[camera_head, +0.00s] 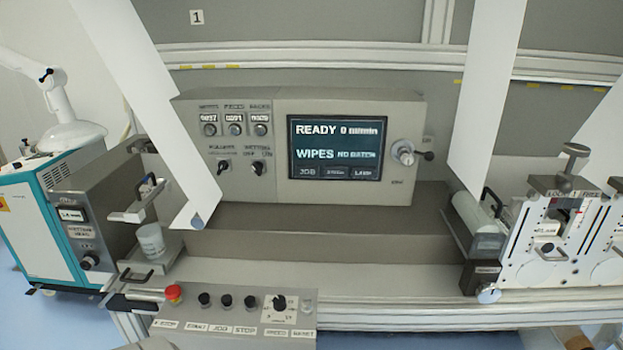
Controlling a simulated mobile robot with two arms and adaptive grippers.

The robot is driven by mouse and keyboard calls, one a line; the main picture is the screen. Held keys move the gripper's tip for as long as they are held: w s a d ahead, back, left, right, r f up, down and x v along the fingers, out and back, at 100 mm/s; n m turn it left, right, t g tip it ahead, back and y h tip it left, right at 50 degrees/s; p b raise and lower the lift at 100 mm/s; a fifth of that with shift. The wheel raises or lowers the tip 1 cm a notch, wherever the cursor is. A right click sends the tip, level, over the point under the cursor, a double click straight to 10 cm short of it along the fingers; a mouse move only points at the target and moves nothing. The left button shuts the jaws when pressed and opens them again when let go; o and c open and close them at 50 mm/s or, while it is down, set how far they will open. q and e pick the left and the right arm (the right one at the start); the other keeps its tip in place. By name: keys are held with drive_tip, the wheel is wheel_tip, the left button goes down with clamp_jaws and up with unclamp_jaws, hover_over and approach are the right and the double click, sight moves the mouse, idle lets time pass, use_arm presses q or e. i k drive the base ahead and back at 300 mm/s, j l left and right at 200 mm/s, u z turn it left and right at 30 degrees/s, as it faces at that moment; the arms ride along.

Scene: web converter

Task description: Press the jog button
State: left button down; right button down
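The jog button (226,300) is a small black round button on the sloped grey control panel (190,314) at the lower middle left. The label JOG stands below it. A similar black button (204,299) is to its left, and another (250,301), above the label STOP, is to its right. Nothing covers the jog button. I cannot make out either of my grippers in the head view.
The panel also carries a red emergency stop (174,293), a speed knob (280,304) and a pale reset button (307,306). Behind it, the screen (335,148) reads READY, 0 m/min. White web strips (487,90) hang at both sides. A cup (151,240) stands left.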

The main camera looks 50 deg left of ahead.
sight(227, 299)
drive_tip(key=j+u, duration=0.1)
drive_tip(key=u, duration=1.9)
drive_tip(key=i+l, duration=0.05)
